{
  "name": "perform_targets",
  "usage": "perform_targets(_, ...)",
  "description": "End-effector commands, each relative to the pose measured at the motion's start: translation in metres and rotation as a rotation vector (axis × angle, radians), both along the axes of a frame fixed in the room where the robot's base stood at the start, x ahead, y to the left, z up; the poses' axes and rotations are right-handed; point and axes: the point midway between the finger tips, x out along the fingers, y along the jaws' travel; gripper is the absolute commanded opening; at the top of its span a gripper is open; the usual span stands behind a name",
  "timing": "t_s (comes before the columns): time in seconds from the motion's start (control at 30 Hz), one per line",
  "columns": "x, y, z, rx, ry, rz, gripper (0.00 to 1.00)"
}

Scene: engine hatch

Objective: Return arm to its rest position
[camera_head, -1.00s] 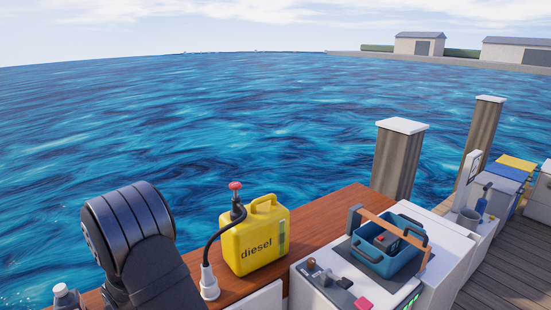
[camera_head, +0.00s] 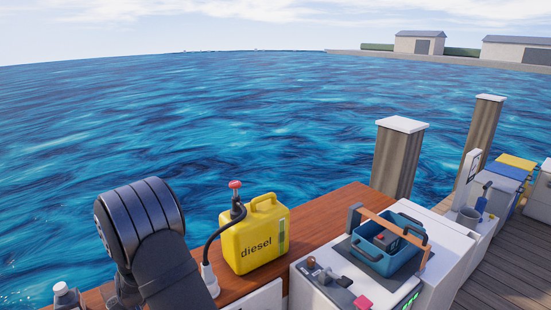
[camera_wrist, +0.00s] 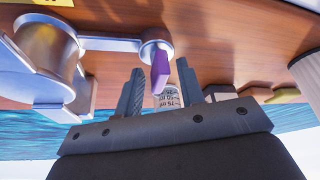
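My gripper (camera_wrist: 158,88) shows in the wrist view with its two dark fingers apart. I see nothing clamped between them. A whitish, cylinder-like thing with dark printed marks (camera_wrist: 167,97) shows in the gap, apparently beyond the fingers. A purple-ended piece (camera_wrist: 160,70) on a grey metal bar is close to the fingertips; whether it touches them I cannot tell. In the head view my dark arm (camera_head: 140,230) rises at the lower left. The gripper itself is out of that view.
A yellow diesel can (camera_head: 255,240) with a black hose stands on the wooden top (camera_head: 330,213), close right of my arm. A blue basket (camera_head: 384,256) stands farther right. A white-capped bottle (camera_head: 64,295) is at the lower left. A silver cylindrical fitting (camera_wrist: 45,55) shows in the wrist view.

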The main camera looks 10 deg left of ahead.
Motion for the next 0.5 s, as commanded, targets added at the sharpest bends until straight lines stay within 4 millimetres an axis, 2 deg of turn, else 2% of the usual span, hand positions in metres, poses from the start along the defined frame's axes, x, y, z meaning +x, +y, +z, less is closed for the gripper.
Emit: perform_targets(0.5, 0.0004, -0.0004, -0.0005, -0.001, 0.001, 0.238, 0.35)
